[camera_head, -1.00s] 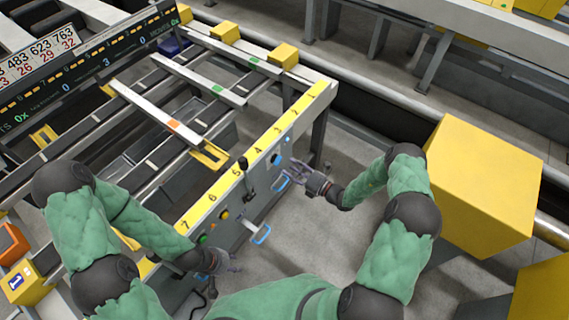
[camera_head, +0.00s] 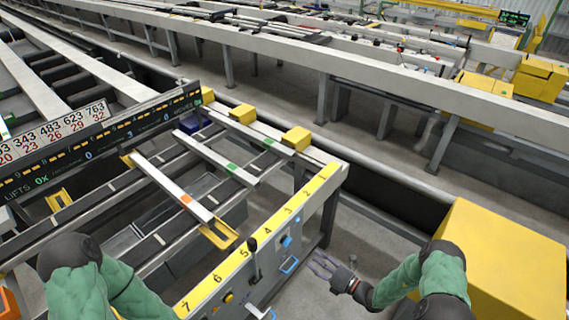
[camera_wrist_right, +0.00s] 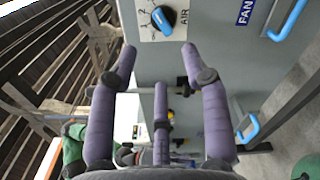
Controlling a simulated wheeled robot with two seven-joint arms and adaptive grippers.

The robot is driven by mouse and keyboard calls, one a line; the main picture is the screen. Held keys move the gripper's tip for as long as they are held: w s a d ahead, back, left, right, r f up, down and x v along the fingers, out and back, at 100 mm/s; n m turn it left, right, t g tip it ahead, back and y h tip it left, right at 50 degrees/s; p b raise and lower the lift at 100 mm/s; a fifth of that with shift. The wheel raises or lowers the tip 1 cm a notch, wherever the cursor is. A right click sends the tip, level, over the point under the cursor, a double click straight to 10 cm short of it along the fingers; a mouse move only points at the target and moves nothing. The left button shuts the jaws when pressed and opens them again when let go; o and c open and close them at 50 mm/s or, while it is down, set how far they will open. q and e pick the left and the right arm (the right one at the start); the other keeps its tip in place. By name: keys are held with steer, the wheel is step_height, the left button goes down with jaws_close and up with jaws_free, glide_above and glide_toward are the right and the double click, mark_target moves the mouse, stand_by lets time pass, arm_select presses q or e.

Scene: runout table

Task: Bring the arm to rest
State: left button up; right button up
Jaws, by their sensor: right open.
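My right gripper (camera_head: 323,267) is open and empty in the head view, just right of the control panel (camera_head: 250,272) on the runout table. A blue handle (camera_head: 289,265) on the panel is left of it, with a visible gap. In the right wrist view, the spread purple fingers of this gripper (camera_wrist_right: 159,58) point toward the panel face. The blue AIR knob (camera_wrist_right: 163,19) shows beyond and between the fingertips.
A large yellow box (camera_head: 505,265) stands right of my right arm. Grey floor lies beside the gripper.

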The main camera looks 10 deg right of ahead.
steer(key=shift+a, duration=0.1)
steer(key=s+a+f+n+g+y, duration=0.3)
steer(key=s+a+n+g, duration=0.35)
steer(key=a, duration=0.35)
steer(key=s+a+f+n+g+h, duration=0.2)
steer(key=s+n+g+h, duration=0.25)
steer(key=s+n, duration=0.55)
steer(key=s+a+f+n+g+h, duration=0.1)
steer(key=s+f+n+g+h, duration=0.25)
steer(key=s+n+g, duration=0.45)
steer(key=r+n+t, duration=0.1)
steer(key=n, duration=0.3)
steer(key=w+a+r+n+t+h, duration=0.1)
steer(key=n+t, duration=0.1)
steer(key=n, duration=0.3)
steer(key=w+r+n+t+h, duration=0.1)
steer(key=n+t, duration=0.1)
steer(key=n, duration=0.2)
steer(key=shift+w+a+n, duration=0.15)
steer(key=shift+w+n, duration=0.05)
steer(key=shift+n, duration=0.15)
